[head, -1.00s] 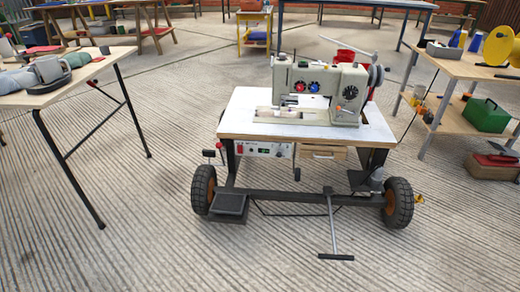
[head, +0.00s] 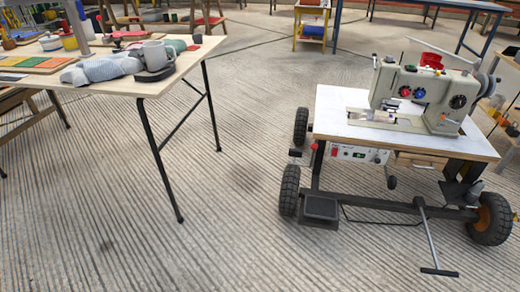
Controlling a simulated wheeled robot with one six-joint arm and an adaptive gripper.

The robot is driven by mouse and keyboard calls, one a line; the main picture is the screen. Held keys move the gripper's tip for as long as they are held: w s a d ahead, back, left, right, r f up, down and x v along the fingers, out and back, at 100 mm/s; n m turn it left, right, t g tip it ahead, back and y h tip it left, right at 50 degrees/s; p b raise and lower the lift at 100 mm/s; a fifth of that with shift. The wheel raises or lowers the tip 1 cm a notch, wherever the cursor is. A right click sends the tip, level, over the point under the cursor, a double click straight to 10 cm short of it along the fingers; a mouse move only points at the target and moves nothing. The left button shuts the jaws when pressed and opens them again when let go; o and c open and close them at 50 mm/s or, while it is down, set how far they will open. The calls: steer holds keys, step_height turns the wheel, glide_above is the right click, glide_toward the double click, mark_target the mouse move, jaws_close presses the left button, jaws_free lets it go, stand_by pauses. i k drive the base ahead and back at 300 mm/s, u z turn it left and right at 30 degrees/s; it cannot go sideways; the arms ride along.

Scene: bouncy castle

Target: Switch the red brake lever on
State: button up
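A small lever with a red knob (head: 314,147) stands at the left end of a wheeled sewing table (head: 340,101), just below the tabletop edge. It looks like the red brake lever, but it is too small to tell its position. A dark piece (head: 295,153) sits just left of it. A control panel (head: 358,154) with a red switch is mounted under the tabletop, right of the lever. My gripper is not in view.
A sewing machine (head: 424,96) stands on the wheeled table. A T-shaped tow bar (head: 430,240) sticks out in front, and a black step (head: 321,208) sits low at front left. A wooden table (head: 150,84) with cups and cloth is at left. Ribbed floor (head: 245,150) between them is clear.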

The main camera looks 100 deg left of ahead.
mark_target(292, 153)
steer(key=k, duration=1.65)
steer(key=u, duration=2.5)
steer(key=i, duration=1.3)
steer(key=z, duration=0.7)
steer(key=i, duration=0.65)
steer(key=z, duration=0.4)
